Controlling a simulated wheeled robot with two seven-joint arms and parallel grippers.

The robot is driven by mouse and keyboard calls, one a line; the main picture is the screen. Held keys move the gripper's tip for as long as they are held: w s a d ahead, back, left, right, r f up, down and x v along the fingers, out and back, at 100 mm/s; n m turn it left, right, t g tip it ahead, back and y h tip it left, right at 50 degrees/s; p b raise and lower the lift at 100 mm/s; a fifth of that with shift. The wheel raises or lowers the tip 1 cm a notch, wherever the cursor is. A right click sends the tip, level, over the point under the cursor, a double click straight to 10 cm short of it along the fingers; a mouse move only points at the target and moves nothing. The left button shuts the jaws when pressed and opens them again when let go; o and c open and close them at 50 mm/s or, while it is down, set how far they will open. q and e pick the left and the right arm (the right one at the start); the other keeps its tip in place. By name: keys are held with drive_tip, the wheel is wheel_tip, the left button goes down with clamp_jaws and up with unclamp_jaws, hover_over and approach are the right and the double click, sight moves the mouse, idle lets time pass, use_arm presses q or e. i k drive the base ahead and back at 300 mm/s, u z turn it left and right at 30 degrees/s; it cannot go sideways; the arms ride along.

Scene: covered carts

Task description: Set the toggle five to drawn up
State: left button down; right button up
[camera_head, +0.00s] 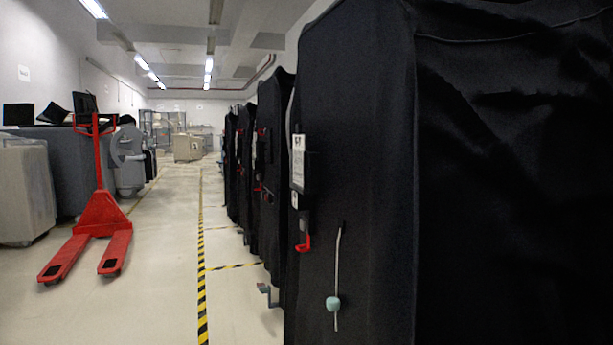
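A pale teal toggle (333,303) sits on a light cord (338,260) that hangs down the front of the nearest black cart cover (362,120). The toggle is near the lower end of the cord, with a short tail of cord below it. No number shows on the toggle, so I cannot tell from the picture whether it is toggle five. Neither of my grippers is in view.
A white label (298,165) and a red hook-like part (303,243) are on the cover's left edge. More black covered carts (268,170) stand behind. A red pallet jack (98,225) stands at left. The floor aisle (170,250) between is clear.

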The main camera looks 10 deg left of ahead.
sight(332, 304)
drive_tip(key=k, duration=0.3)
drive_tip(key=u, duration=1.05)
drive_tip(key=i, duration=0.9)
drive_tip(key=z, duration=1)
drive_tip(key=i, duration=0.45)
drive_tip(key=z, duration=0.4)
